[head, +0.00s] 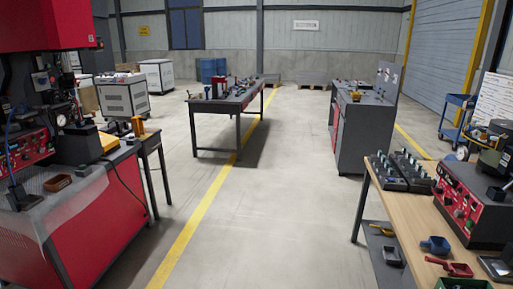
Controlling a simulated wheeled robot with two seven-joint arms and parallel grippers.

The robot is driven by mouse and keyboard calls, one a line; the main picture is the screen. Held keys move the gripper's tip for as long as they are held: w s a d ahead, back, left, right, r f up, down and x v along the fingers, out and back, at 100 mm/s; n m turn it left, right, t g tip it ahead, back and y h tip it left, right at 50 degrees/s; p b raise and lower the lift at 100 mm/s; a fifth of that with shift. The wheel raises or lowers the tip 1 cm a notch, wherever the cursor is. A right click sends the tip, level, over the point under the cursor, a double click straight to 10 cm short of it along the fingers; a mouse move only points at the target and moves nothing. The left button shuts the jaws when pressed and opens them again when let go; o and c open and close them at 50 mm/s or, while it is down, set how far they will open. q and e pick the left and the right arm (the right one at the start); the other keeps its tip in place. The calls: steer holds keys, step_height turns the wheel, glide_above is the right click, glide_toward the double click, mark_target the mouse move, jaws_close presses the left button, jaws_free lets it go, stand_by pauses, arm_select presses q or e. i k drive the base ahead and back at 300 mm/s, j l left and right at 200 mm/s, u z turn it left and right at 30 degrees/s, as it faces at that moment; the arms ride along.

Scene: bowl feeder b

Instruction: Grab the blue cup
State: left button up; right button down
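A small blue cup (435,244) with what looks like a short handle rests on the light wooden top of the workbench (399,211) at the lower right of the head view. It stands apart from the things around it. Neither of my grippers shows in this view.
A similar red piece (457,268) lies in front of the cup, with a green bin (462,284) at the bottom edge. A red control box (470,205) stands behind right, and black panels (402,170) behind. The grey floor (270,215) in the middle is clear.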

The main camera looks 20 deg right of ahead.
mark_target(438, 245)
steer(key=i+l+z, duration=0.2)
steer(key=i+z, duration=0.6)
steer(key=i, duration=0.25)
steer(key=i+j+z, duration=0.15)
steer(key=i+z, duration=0.25)
steer(key=i, duration=0.1)
